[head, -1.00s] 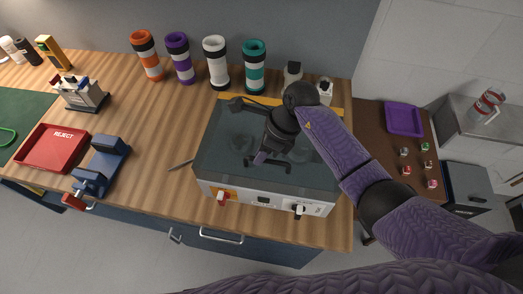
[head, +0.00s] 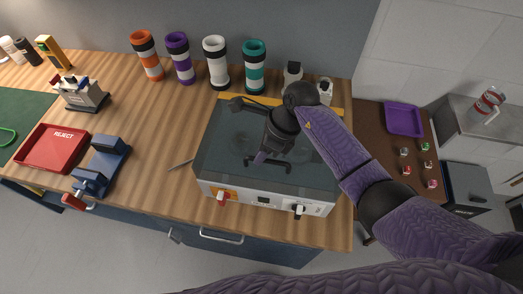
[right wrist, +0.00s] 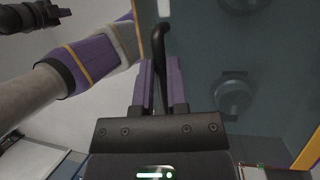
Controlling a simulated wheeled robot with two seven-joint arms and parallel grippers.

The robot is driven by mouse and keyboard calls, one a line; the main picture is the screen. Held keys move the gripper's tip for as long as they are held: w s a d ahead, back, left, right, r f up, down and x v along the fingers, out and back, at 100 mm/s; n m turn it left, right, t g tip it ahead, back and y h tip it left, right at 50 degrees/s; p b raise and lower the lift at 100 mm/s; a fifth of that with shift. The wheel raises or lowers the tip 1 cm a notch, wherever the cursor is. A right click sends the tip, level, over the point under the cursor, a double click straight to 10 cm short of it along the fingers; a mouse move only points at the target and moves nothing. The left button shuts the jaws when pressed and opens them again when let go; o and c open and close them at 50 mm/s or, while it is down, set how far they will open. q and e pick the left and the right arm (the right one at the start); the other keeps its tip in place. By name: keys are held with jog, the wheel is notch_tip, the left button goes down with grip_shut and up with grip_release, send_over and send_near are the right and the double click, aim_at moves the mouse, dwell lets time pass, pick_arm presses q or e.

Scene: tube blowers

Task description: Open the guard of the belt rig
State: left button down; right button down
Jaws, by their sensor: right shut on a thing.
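The belt rig (head: 285,196) is a pale box at the right front of the counter. Its guard (head: 225,130) is a dark see-through cover, and I cannot tell its exact angle from the head view. A black bar handle (head: 281,162) sits near the guard's front. My right gripper (head: 261,157) is at that handle. In the right wrist view, the purple fingers of my right gripper (right wrist: 161,88) close around the black handle (right wrist: 158,50), with the guard (right wrist: 205,65) beside it and round parts behind it.
Several striped tubes (head: 215,62) stand behind the rig. A red reject tray (head: 55,147) and a blue clamp fixture (head: 101,163) lie to the left. Bare counter (head: 160,125) lies left of the rig.

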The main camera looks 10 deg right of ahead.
jog(key=shift+r, duration=0.1)
jog(key=shift+w+r, duration=0.15)
jog(key=shift+r, duration=0.35)
jog(key=w+d+r+b, duration=0.2)
jog(key=w+r, duration=0.4)
jog(key=r, duration=0.4)
jog(key=shift+d+r, duration=0.15)
jog(key=shift+r, duration=0.15)
jog(key=shift+s, duration=0.1)
